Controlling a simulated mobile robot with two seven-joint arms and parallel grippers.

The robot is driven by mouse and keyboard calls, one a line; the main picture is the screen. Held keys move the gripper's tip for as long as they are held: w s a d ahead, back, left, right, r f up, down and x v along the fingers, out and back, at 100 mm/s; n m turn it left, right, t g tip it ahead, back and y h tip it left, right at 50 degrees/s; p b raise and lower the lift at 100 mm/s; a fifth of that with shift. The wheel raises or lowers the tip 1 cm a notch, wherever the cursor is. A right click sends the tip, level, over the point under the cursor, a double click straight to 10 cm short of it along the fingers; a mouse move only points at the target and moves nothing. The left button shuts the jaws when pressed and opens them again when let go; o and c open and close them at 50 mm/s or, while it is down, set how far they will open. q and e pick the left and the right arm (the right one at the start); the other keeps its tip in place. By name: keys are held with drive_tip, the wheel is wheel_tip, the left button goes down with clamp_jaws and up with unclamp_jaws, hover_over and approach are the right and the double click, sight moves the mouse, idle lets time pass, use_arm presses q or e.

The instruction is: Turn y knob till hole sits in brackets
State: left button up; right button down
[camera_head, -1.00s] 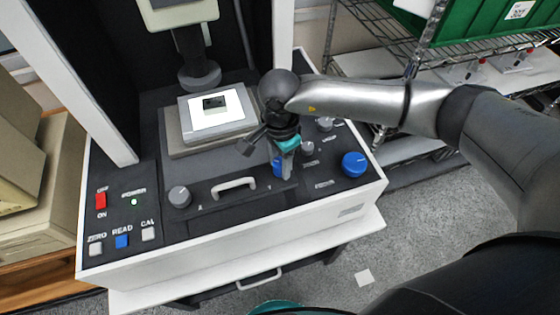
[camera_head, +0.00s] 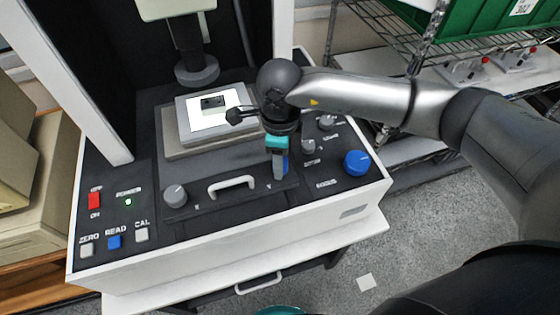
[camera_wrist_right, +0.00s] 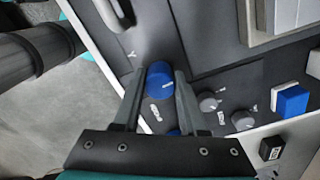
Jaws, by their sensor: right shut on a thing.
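The blue y knob (camera_wrist_right: 160,78) sits on the dark front panel beside a "Y" label. In the wrist view it is between the fingers of my right gripper (camera_wrist_right: 160,88), which are shut on its sides. In the head view my right gripper (camera_head: 280,172) points down at the panel and hides most of the knob, leaving a blue edge (camera_head: 286,164). The white stage plate (camera_head: 196,128) carries a small dark block (camera_head: 213,102) below the probe column (camera_head: 196,70). I cannot make out a hole or brackets. My left gripper is out of view.
A grey knob (camera_head: 175,196) and white handle (camera_head: 232,184) are left of my gripper. Small grey knobs (camera_head: 327,122) and another blue knob (camera_head: 356,163) are to its right. ZERO, READ and CAL buttons are at front left. A wire rack (camera_head: 470,55) stands behind my right arm.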

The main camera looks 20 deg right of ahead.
drive_tip(key=m, duration=0.5)
drive_tip(key=shift+b, duration=0.35)
drive_tip(key=shift+m, duration=0.3)
drive_tip(key=shift+c, duration=2.2)
unclamp_jaws()
drive_tip(key=shift+r, duration=0.1)
wheel_tip(320, 180, up, 15)
